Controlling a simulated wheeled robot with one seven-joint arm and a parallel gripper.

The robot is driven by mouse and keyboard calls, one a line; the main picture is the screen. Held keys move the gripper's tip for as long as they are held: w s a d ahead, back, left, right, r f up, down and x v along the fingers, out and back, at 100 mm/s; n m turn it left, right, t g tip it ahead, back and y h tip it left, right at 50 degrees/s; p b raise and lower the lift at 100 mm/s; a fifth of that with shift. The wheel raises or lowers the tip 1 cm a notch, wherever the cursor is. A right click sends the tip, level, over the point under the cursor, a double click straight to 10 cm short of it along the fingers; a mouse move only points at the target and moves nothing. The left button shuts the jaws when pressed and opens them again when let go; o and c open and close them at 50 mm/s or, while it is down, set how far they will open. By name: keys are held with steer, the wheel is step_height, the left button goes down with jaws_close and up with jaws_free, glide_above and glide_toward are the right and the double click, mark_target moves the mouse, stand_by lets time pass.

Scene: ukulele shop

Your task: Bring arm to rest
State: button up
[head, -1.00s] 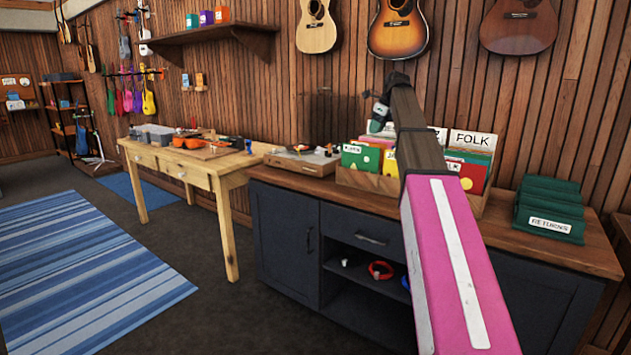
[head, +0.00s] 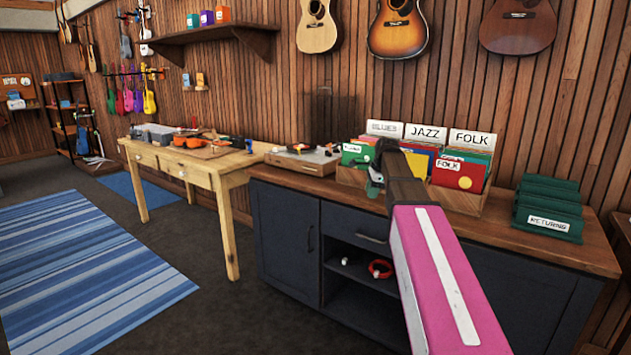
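My arm (head: 435,265) shows as a pink link with a white stripe, rising from the lower right. Its dark forward part ends in front of the record crate on the dark cabinet. My gripper (head: 374,182) is at the far end, small and dark, in front of the crate's left part. Its fingers are too small and hidden to tell whether they are open or shut. I see nothing clearly held in it.
The wooden crate (head: 462,200) holds sleeves with BLUES, JAZZ and FOLK dividers. A green RETURNS rack (head: 548,222) stands to its right. A wooden workbench (head: 208,180) with tools stands further left. Open floor lies around the blue striped rug (head: 85,270).

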steer(key=s+a+f+n+g+h, duration=0.1)
steer(key=s+a+f+n+h, duration=0.1)
steer(key=s+f+n, duration=1.5)
steer(key=s+f, duration=1.1)
steer(key=f, duration=0.2)
steer(key=shift+f+n+g+h, duration=0.3)
steer(key=shift+f+g, duration=0.1)
